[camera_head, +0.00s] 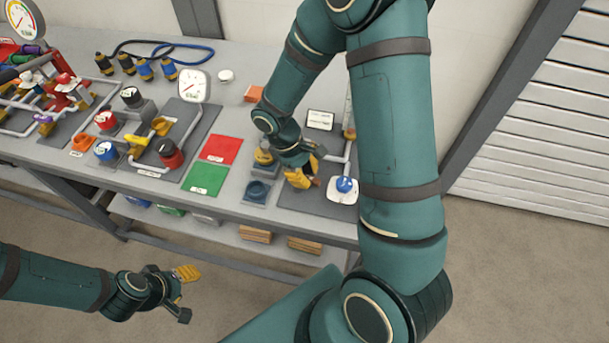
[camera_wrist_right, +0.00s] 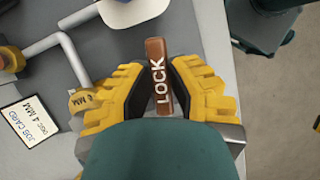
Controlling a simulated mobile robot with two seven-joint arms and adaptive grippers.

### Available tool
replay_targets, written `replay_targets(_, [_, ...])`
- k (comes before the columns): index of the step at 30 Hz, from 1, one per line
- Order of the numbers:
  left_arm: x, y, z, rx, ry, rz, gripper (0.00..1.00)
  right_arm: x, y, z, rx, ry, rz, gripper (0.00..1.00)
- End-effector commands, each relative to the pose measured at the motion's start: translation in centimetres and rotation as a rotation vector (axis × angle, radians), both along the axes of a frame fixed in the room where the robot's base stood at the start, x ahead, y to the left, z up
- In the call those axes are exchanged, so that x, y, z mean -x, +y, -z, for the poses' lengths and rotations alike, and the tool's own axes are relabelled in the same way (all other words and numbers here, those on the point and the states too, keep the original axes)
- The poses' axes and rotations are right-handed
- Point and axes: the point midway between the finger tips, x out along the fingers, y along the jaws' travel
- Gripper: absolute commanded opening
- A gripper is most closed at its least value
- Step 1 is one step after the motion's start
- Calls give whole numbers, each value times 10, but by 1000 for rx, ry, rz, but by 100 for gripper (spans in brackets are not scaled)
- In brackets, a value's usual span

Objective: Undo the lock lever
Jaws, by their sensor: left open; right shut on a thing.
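The lock lever (camera_wrist_right: 157,72) is a brown bar with the word LOCK in white, in the right wrist view. My right gripper (camera_wrist_right: 155,85) has its yellow fingers on both sides of the lever and is shut on it. In the head view my right gripper (camera_head: 304,178) is at the bench's right part, over the dark plate (camera_head: 300,200), and the lever is hidden there. My left gripper (camera_head: 183,292) is open and empty, low in front of the bench, over the floor.
Beside my right gripper stand a blue knob (camera_head: 345,184) and grey pipe (camera_wrist_right: 43,46). A job card (camera_wrist_right: 30,120) lies near. Red (camera_head: 221,149) and green (camera_head: 206,179) mats, a gauge (camera_head: 193,86) and valves fill the bench to the left. The floor in front is clear.

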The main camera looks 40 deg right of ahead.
Motion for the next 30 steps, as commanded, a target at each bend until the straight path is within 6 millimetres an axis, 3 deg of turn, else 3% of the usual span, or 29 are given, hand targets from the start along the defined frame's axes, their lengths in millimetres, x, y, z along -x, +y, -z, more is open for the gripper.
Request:
replay_targets(12, [1, 0, 2, 0, 2, 2, 47, -1, -3, 1, -1, 3, -172, 0])
replay_targets(28, [1, 0, 2, 0, 2, 2, 47, -2, -4, 1, -2, 3, -190, 0])
replay_targets(29, [1, 0, 2, 0, 2, 2, 47, -2, -4, 1, -2, 3, -190, 31])
replay_targets(30, [1, 0, 2, 0, 2, 2, 47, -2, -4, 1, -1, 3, -191, 45])
